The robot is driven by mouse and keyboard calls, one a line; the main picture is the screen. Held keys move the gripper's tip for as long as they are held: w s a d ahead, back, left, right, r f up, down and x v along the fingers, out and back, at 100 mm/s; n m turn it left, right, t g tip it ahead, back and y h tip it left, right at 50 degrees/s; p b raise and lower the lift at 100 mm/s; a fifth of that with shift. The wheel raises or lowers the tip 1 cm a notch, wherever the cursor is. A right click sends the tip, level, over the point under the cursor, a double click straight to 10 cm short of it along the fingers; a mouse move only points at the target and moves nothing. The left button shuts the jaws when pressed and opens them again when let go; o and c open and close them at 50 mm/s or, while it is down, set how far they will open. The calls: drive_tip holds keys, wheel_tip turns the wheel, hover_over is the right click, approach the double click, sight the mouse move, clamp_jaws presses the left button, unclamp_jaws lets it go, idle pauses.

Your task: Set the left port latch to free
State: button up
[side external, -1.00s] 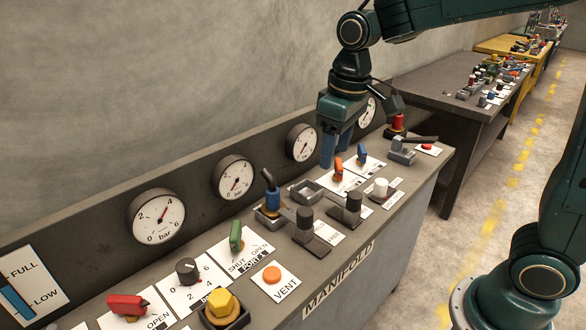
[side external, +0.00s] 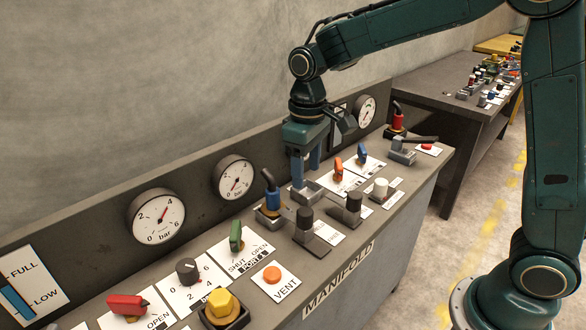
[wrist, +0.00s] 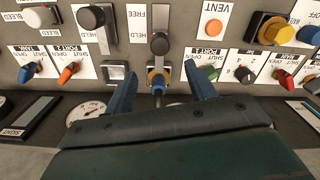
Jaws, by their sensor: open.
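The left port latch (side external: 305,217) has a black knob on a grey slide, and its bar reaches toward a blue-handled plug (side external: 271,196) seated in a socket. In the wrist view its knob (wrist: 160,43) lies beside the word HELD, with FREE farther up the label (wrist: 137,14). My gripper (side external: 306,178) is open and empty, pointing down near an empty square socket behind the latches. In the wrist view its fingers (wrist: 161,74) are spread to either side of the blue plug (wrist: 158,86) in the picture, apart from the knob.
A second black-knobbed latch (side external: 353,201) stands to the right. Orange (side external: 339,168) and blue (side external: 362,153) valve handles are behind it. A green handle (side external: 236,236) and an orange vent button (side external: 272,273) are to the left. Gauges (side external: 233,177) line the back panel.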

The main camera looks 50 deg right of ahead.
sight(306, 211)
wheel_tip(306, 211, down, 12)
drive_tip(key=shift+f, duration=0.2)
idle(0.4)
drive_tip(key=shift+c, duration=0.4)
clamp_jaws()
drive_tip(key=shift+s, duration=2.5)
drive_tip(key=shift+o, duration=0.4)
unclamp_jaws()
drive_tip(key=shift+r, duration=0.2)
wheel_tip(306, 211, up, 14)
drive_tip(key=shift+f, duration=0.25)
drive_tip(key=shift+s+r, duration=0.1)
